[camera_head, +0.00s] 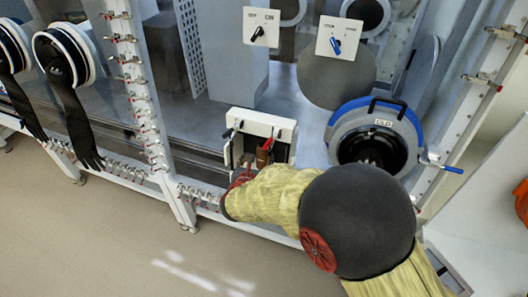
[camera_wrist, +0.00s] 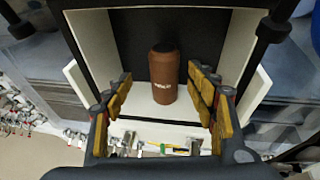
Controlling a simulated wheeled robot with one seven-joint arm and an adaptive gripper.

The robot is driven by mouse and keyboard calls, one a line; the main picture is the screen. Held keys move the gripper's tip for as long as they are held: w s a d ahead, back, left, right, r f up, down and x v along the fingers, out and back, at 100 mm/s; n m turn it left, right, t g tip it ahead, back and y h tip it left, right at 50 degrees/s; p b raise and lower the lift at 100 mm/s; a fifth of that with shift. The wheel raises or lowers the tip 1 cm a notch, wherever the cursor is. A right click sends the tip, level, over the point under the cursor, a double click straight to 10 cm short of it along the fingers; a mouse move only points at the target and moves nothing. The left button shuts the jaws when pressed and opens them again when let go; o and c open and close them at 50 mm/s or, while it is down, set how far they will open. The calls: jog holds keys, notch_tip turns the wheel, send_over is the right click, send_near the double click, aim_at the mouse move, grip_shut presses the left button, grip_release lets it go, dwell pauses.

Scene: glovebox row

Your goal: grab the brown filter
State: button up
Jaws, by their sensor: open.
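The brown filter (camera_wrist: 164,75) is an upright brown cylinder with a darker cap and pale lettering. It stands inside a small white box (camera_wrist: 242,40) with an open front. In the wrist view my gripper (camera_wrist: 160,92) is open, with one yellow-padded finger on each side of the filter and visible gaps between. In the head view my gripper (camera_head: 245,165) is at the white box (camera_head: 285,130), partly hidden by my arm.
A round port with a blue ring (camera_head: 340,118) and a blue-tipped handle (camera_head: 452,170) is just right of the box. Black gloves (camera_head: 80,125) hang at the left. A clamp-lined frame (camera_head: 135,80) stands left of the box. The floor (camera_head: 90,220) in front is clear.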

aim_at(262, 155)
jog(key=x, duration=0.6)
jog(key=shift+w+d+f+b, duration=0.15)
jog(key=shift+w+d+b, duration=0.15)
jog(key=shift+d, duration=0.1)
jog(key=shift+c, duration=0.5)
jog(key=c, duration=1.3)
